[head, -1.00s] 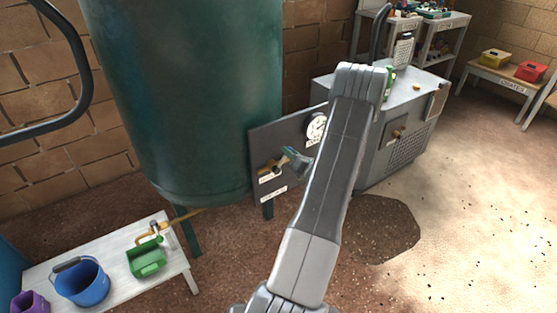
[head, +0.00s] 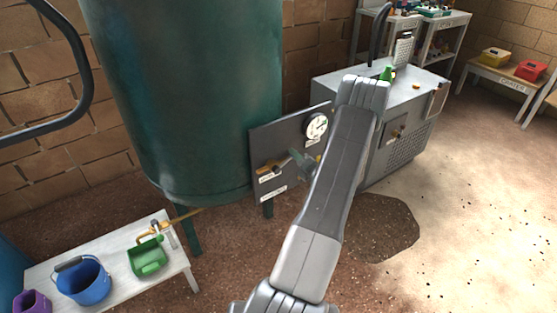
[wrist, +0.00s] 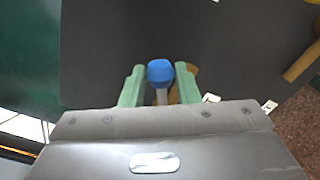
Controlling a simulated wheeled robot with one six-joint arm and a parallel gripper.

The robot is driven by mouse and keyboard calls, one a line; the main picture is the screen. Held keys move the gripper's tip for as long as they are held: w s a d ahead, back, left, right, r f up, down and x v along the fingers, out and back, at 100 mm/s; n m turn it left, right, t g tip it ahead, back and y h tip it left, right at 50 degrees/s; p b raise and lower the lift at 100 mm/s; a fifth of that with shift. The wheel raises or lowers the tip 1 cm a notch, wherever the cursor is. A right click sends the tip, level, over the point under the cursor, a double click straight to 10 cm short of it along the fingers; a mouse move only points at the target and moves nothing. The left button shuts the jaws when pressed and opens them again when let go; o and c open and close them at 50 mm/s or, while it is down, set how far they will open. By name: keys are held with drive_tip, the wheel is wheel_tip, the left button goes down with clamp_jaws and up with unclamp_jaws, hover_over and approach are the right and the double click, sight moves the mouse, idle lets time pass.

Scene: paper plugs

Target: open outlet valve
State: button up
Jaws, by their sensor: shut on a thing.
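The valve is a brass fitting (head: 268,170) on the dark panel (head: 262,140) beside the green tank. Its blue-tipped handle (wrist: 159,72) stands between my two green fingers in the wrist view. My gripper (wrist: 159,88) is shut on this handle; in the head view my gripper (head: 303,163) is at the panel, just right of the brass fitting. My arm and gripper hide part of the valve in the head view. A small white label sits by the fitting, too small to read.
A round gauge (head: 316,127) is on the panel above my gripper. A grey cabinet (head: 410,110) stands to the right. A white bench (head: 118,262) at lower left holds a blue bucket (head: 82,280) and a green container (head: 147,258). The floor at right is open.

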drive_tip(key=shift+w+d+f+m, duration=0.1)
drive_tip(key=shift+d+f+m, duration=0.05)
drive_tip(key=shift+f+m, duration=0.5)
drive_tip(key=shift+w+d+f+m, duration=0.15)
drive_tip(key=shift+f+m, duration=0.3)
drive_tip(key=shift+m, duration=0.4)
drive_tip(key=shift+d+f+m, duration=0.1)
drive_tip(key=shift+f+m, duration=0.8)
drive_tip(key=shift+m, duration=0.4)
drive_tip(key=o, duration=0.8)
drive_tip(key=shift+c, duration=0.2)
drive_tip(key=shift+v, duration=2)
drive_tip(key=b+v, duration=0.1)
drive_tip(key=v, duration=1.2)
drive_tip(key=shift+s+d, duration=0.25)
drive_tip(key=shift+s, duration=0.05)
